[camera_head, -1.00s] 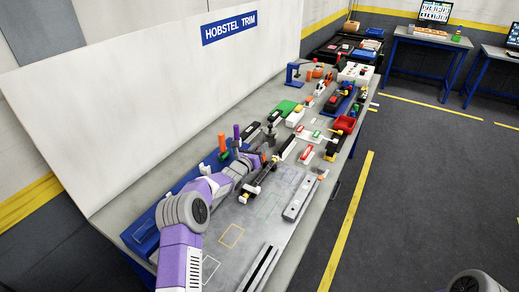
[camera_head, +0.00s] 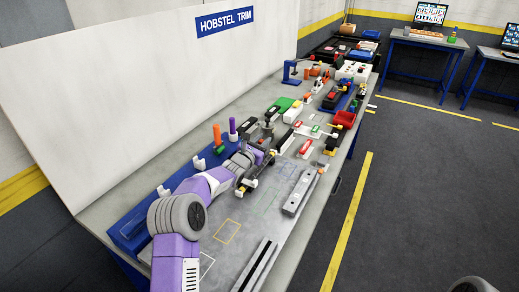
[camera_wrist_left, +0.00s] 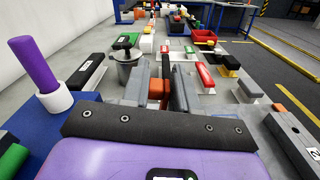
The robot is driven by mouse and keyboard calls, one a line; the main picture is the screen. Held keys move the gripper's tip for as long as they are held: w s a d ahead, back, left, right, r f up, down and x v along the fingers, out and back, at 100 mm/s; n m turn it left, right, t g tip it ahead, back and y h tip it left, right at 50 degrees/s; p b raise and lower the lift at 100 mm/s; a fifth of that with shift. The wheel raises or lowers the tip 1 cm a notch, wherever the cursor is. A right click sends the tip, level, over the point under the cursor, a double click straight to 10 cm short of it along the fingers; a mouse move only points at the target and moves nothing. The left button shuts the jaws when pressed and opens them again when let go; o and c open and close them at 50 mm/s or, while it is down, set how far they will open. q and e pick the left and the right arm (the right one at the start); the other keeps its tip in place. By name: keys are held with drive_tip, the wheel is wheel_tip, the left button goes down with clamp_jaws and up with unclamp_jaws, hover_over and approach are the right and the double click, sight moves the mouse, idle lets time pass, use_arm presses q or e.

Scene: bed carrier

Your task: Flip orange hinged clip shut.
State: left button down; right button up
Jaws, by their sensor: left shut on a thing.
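My left gripper (camera_head: 265,155) reaches over the bench among the fixtures. In the left wrist view its two grey fingers (camera_wrist_left: 161,88) point away from me, with an orange piece (camera_wrist_left: 156,88) between them. It appears to be the hinged clip. The fingers hide most of it, so its hinge and how far it is folded do not show. Another orange part (camera_wrist_left: 282,108) sits on the grey rail at the right, apart from the fingers. My right gripper is out of view.
A metal pot-like knob (camera_wrist_left: 126,65) stands close left of the fingers. A purple cylinder (camera_wrist_left: 34,62) stands in a white cup further left. The grey rail (camera_head: 299,192) lies along the bench's front.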

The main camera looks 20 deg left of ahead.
use_arm(q)
drive_tip(key=shift+s+d+f+m+b, duration=0.1)
drive_tip(key=shift+d+m+b, duration=0.45)
drive_tip(key=shift+m+b, duration=0.8)
drive_tip(key=shift+n+b, duration=0.25)
drive_tip(key=shift+b, duration=0.05)
drive_tip(key=c, duration=1.1)
unclamp_jaws()
drive_tip(key=shift+s+a, duration=0.15)
drive_tip(key=shift+s, duration=1.1)
drive_tip(key=shift+s+a, duration=0.2)
drive_tip(key=shift+s, duration=1.1)
drive_tip(key=shift+s+a, duration=0.15)
drive_tip(key=shift+s, duration=1.1)
